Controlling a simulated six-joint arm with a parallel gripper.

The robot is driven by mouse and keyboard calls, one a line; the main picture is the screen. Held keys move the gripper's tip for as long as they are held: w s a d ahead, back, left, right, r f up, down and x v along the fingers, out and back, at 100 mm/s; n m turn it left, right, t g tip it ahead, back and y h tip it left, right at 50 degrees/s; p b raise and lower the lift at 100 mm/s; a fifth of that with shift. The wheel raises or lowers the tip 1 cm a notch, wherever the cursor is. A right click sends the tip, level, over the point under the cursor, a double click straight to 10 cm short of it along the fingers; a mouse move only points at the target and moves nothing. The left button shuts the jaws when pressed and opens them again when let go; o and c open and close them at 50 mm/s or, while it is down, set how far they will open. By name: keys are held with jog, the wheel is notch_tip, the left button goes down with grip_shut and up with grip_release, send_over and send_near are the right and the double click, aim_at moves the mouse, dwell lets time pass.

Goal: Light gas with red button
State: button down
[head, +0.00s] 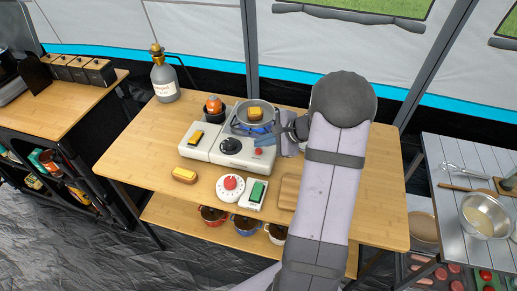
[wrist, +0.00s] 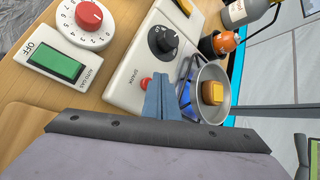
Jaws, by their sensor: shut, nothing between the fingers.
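The white gas stove (head: 208,152) stands on the wooden table. Its red button (head: 259,151), marked as a spark button, sits on the front panel, right of the black dial (head: 231,146); both also show in the wrist view, the button (wrist: 146,84) and the dial (wrist: 162,40). My gripper (head: 264,140) is shut and empty. Its blue-grey fingertips (wrist: 159,82) are right beside the red button; I cannot tell whether they touch it. A pan (head: 241,117) with a yellow-brown block (head: 255,113) sits over the burner. Blue streaks like flame show beneath the pan.
A grey bottle (head: 165,82) stands behind; an orange canister (head: 214,106) is by the pan. A wooden board (head: 288,193) lies at right.

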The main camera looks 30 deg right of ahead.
notch_tip(320, 180, up, 5)
jog(key=p, duration=0.3)
jog(key=shift+p, duration=0.4)
dwell(0.8)
jog(key=s+a+f+n+g+h, duration=0.1)
jog(key=s+a+f+n+g, duration=0.2)
jog(key=s, duration=0.5)
jog(key=s+a+f+n+g, duration=0.25)
jog(key=s+n, duration=0.35)
jog(key=s, duration=0.3)
jog(key=s+a+f+n+g+h, duration=0.1)
jog(key=s+a+n+g, duration=0.25)
jog(key=s, duration=0.45)
jog(key=w+a+r+n+h, duration=0.1)
jog(key=a+r+n+h, duration=0.1)
jog(key=a+r+n, duration=0.3)
jog(key=a+n, duration=0.4)
jog(key=a, duration=0.1)
jog(key=shift+w+r+t, duration=0.15)
jog(key=shift+r+t, duration=0.25)
